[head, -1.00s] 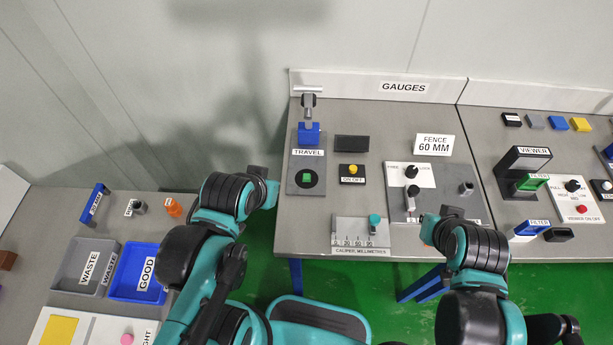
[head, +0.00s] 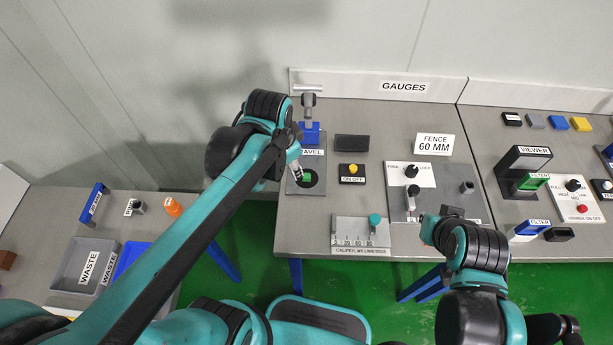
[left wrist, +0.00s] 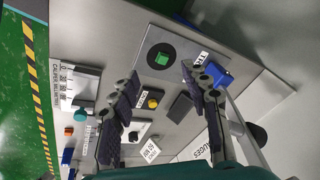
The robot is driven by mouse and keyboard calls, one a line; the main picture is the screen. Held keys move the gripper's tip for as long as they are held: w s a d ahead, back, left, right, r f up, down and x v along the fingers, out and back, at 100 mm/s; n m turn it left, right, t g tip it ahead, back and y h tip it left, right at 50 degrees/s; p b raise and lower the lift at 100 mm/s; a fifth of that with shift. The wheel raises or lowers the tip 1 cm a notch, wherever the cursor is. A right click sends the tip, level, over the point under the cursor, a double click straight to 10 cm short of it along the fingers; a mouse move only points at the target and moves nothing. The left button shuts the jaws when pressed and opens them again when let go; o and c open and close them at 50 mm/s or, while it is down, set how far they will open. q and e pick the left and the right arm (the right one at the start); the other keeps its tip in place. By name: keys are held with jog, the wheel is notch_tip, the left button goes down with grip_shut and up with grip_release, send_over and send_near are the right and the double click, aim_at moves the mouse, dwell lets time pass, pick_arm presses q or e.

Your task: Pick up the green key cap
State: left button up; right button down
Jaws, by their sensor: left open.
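The green key cap (head: 308,177) is a small green square in a round black recess on the grey TRAVEL plate (head: 318,158). In the left wrist view the key cap (left wrist: 163,58) lies beyond the fingertips, between their lines. My left gripper (head: 296,172) is just left of and above the key cap, partly covering the plate's left side. In the left wrist view my left gripper (left wrist: 160,76) has its two dark fingers wide apart with nothing between them. My right gripper (head: 430,228) is near the table's front edge; its fingers are too unclear to judge.
The caliper plate (head: 345,236) lies in front. Grey and blue bins (head: 82,262) stand at lower left.

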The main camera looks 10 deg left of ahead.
aim_at(306, 175)
pick_arm(q)
jog(key=w+f+m+g, duration=0.1)
jog(key=w+f+m, duration=0.1)
jog(key=w+d+f+m+g, duration=0.1)
jog(key=w+m, duration=0.1)
jog(key=w+d+f+m+g, duration=0.1)
jog(key=w+f+m, duration=0.1)
jog(key=m, duration=0.1)
jog(key=shift+w+d+f, duration=0.25)
jog(key=shift+w+f, duration=0.05)
jog(key=shift+w, duration=0.05)
notch_tip(306, 175, down, 3)
jog(key=shift+r+b, duration=0.2)
jog(key=shift+b, duration=0.4)
jog(key=f+b, duration=0.1)
jog(key=f, duration=0.2)
jog(key=f+b, duration=0.1)
jog(key=f, duration=0.1)
jog(key=shift+w+f+b, duration=0.2)
jog(key=shift+w+b, duration=0.05)
jog(key=shift+b, duration=0.05)
jog(key=shift+r, duration=0.1)
jog(key=c, duration=0.8)
